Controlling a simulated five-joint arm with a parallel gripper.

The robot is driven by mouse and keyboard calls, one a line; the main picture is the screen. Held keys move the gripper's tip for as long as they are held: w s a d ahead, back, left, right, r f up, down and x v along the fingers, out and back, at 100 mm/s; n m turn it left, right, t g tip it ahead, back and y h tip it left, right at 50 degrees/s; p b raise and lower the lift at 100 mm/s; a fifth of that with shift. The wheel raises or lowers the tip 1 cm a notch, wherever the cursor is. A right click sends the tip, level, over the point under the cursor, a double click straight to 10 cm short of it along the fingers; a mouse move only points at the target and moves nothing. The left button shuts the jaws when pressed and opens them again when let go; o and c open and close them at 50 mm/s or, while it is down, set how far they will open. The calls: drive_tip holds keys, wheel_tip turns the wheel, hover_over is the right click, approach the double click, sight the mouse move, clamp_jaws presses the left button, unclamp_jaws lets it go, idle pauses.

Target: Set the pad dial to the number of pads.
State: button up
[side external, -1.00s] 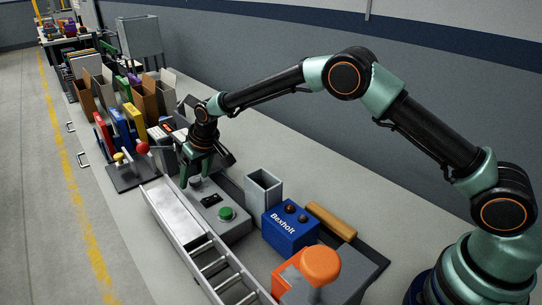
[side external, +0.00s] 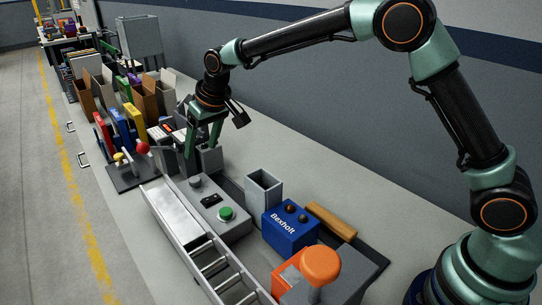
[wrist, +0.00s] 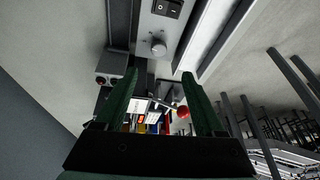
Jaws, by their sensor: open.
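A grey control box (side external: 217,222) sits beside the metal chute. A round grey dial knob (side external: 195,181) is on its top; it also shows in the wrist view (wrist: 158,47), too small to read any marks or setting. A black rocker switch (side external: 211,200) and a green button (side external: 227,213) are on the same box. My gripper (side external: 203,148) is open and empty, raised above and apart from the knob. Its two green fingers show in the wrist view (wrist: 160,77), with the knob beyond their tips. I cannot tell which objects are the pads.
A metal chute (side external: 173,211) runs along the box's left. An open grey bin (side external: 263,187), a blue Bexholt box (side external: 290,228) and an orange knob (side external: 320,264) stand to the right. A red-balled lever (side external: 142,148) and colored binders (side external: 122,127) stand to the left.

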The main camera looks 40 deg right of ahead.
sight(195, 179)
drive_tip(key=shift+r, duration=0.2)
drive_tip(key=shift+s, duration=0.1)
drive_tip(key=shift+n, duration=0.4)
drive_tip(key=x, duration=1.2)
